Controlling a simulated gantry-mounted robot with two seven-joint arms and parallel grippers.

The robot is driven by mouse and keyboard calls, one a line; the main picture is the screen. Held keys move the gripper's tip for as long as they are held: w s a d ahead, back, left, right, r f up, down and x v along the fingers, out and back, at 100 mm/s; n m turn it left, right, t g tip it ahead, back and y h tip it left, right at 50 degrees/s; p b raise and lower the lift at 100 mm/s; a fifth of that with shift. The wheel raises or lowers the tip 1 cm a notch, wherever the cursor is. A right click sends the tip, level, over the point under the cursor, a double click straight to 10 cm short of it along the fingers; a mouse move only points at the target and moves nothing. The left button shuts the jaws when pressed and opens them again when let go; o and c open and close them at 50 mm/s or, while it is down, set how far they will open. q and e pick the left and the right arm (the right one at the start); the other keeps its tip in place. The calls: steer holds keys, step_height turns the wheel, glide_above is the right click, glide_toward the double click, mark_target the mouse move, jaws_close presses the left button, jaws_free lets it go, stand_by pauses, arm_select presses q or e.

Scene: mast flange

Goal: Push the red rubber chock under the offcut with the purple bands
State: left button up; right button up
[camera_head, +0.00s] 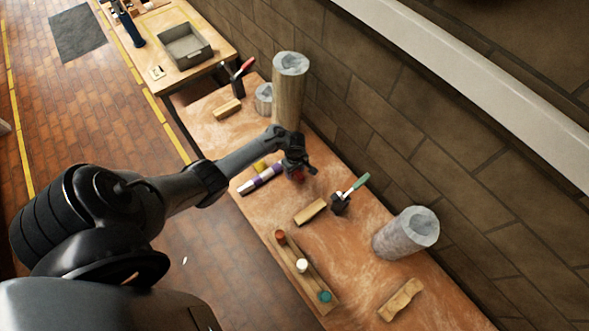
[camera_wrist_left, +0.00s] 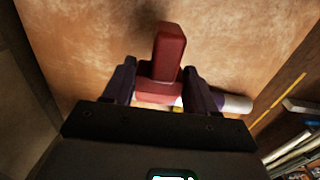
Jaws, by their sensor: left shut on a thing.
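The red rubber chock (camera_wrist_left: 169,52) is between the fingers of my left gripper (camera_wrist_left: 162,82), which is shut on it. In the head view the left gripper (camera_head: 299,173) is over the bench, and a little of the chock (camera_head: 298,177) shows beneath it. The chock looks held close above the bench; contact is unclear. The pale offcut with purple bands (camera_head: 260,179) lies on the bench just left of the gripper. Its white end (camera_wrist_left: 236,103) shows right of the fingers in the wrist view. The chock is apart from the offcut in the head view. My right gripper is out of view.
A tall post (camera_head: 288,95) stands behind the gripper. A wooden block (camera_head: 310,211), a green-handled brush (camera_head: 350,191) and a rack with coloured pegs (camera_head: 306,272) are nearby. Bare bench lies between rack and cylinder.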

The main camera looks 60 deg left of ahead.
mark_target(293, 181)
arm_select(q)
steer(key=shift+f+b, duration=0.95)
steer(key=shift+f, duration=0.5)
steer(key=shift+f+b, duration=1.6)
steer(key=shift+f, duration=0.7)
steer(key=shift+a, duration=0.55)
steer(key=shift+a, duration=0.5)
steer(key=o, duration=1.2)
